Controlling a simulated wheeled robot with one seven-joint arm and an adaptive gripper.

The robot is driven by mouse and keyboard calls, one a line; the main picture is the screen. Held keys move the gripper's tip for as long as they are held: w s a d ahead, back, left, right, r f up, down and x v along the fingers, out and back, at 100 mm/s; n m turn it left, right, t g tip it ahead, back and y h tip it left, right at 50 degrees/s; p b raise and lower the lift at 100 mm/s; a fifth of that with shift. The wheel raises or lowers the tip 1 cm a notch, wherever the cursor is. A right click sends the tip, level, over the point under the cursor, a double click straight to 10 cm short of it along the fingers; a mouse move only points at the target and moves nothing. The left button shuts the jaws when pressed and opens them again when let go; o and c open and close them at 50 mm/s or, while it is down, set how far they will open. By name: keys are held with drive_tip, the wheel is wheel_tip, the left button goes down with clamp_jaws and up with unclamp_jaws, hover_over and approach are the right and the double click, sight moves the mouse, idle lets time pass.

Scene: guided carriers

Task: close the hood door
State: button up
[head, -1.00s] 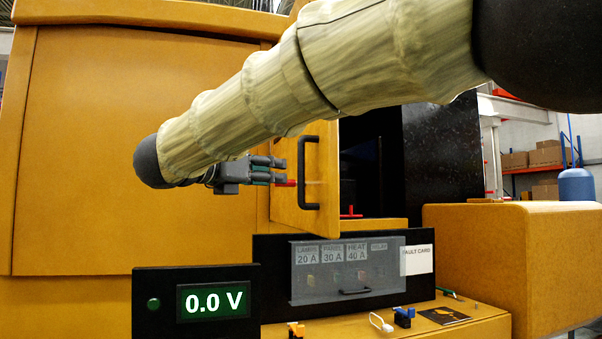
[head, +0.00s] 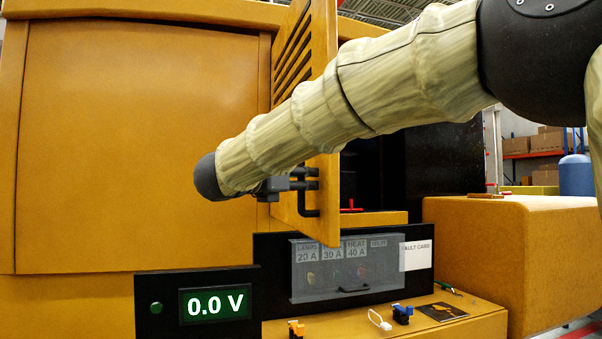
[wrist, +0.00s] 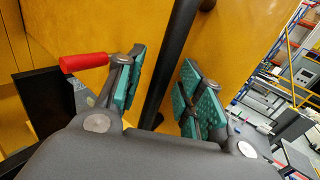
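The hood door (head: 322,215) is a yellow louvred panel, standing open, swung outward from the yellow cabinet in the head view. Its black bar handle (head: 308,212) shows below my gripper (head: 316,179); my arm hides the panel's middle. In the wrist view, the handle (wrist: 179,40) runs between the two teal-padded fingers of my gripper (wrist: 163,68). The fingers are apart, with a gap visible on the right side of the bar. The left finger is close to the bar; I cannot tell whether it touches. The yellow door face (wrist: 228,45) is behind them.
A red lever (head: 350,210) sits in the dark opening right of the door. Below are a fuse panel (head: 345,268), a 0.0 V display (head: 215,304) and a ledge with small parts. A yellow box (head: 505,250) juts out at the right.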

drive_tip(key=shift+w+d, duration=0.1)
drive_tip(key=shift+w, duration=0.05)
clamp_jaws()
drive_tip(key=shift+d, duration=0.1)
